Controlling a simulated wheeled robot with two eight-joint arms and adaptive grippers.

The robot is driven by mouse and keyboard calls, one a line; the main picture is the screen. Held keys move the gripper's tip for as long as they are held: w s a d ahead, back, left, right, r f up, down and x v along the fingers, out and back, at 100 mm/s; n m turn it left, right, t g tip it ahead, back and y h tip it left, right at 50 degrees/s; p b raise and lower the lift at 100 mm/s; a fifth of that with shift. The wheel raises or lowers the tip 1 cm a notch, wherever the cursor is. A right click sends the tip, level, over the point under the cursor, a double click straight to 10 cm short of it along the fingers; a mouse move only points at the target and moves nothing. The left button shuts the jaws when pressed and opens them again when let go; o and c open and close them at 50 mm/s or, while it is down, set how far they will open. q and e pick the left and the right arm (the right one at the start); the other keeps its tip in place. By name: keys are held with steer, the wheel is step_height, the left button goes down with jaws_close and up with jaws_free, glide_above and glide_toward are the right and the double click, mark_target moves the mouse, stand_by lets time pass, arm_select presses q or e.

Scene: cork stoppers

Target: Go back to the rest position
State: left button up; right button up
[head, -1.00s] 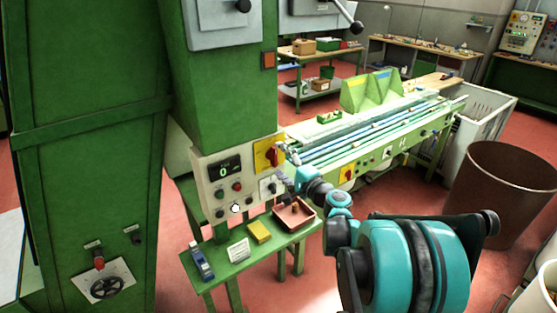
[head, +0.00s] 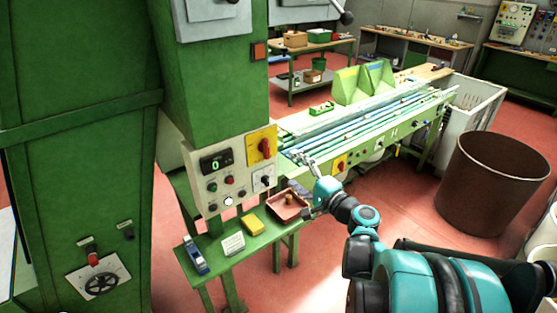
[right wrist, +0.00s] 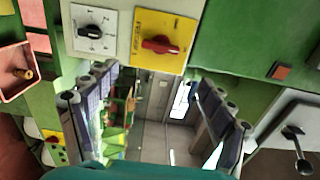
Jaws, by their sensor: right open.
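My right gripper (head: 300,157) is open and empty in the head view, in front of the long green machine and right of the control panel (head: 232,175). Its two fingers also show wide apart in the right wrist view (right wrist: 155,115), with nothing between them. A brown tray (head: 288,205) with cork stoppers in it sits on the small green table (head: 220,262), below and left of the gripper. The tray also shows at the left edge of the right wrist view (right wrist: 14,85). My left gripper is not in view.
The panel carries a yellow plate with a red rotary switch (head: 264,146), close to the gripper. A yellow block (head: 251,224), a white card (head: 233,244) and a blue tool (head: 195,255) lie on the small table. A brown bin (head: 493,185) stands at right, with open red floor before it.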

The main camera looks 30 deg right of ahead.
steer(key=s+a+f+n+g+y+b, duration=0.1)
steer(key=a+f+n+g+y+b, duration=0.25)
steer(key=a, duration=0.55)
steer(key=s+a+f+n+g+h+b, duration=0.1)
steer(key=s+a+f+n+g, duration=0.2)
steer(key=a+f, duration=0.5)
steer(key=s+a+f+n+g+h+b, duration=0.3)
steer(key=s+a+f+n, duration=0.3)
steer(key=s+f+n, duration=0.4)
steer(key=shift+s+f+n+g+b, duration=0.15)
steer(key=shift+s+n+g+b, duration=0.2)
steer(key=shift+s+g+b, duration=0.6)
steer(key=shift+s+t+h, duration=0.25)
steer(key=shift+t+h, duration=0.05)
steer(key=shift+h, duration=0.05)
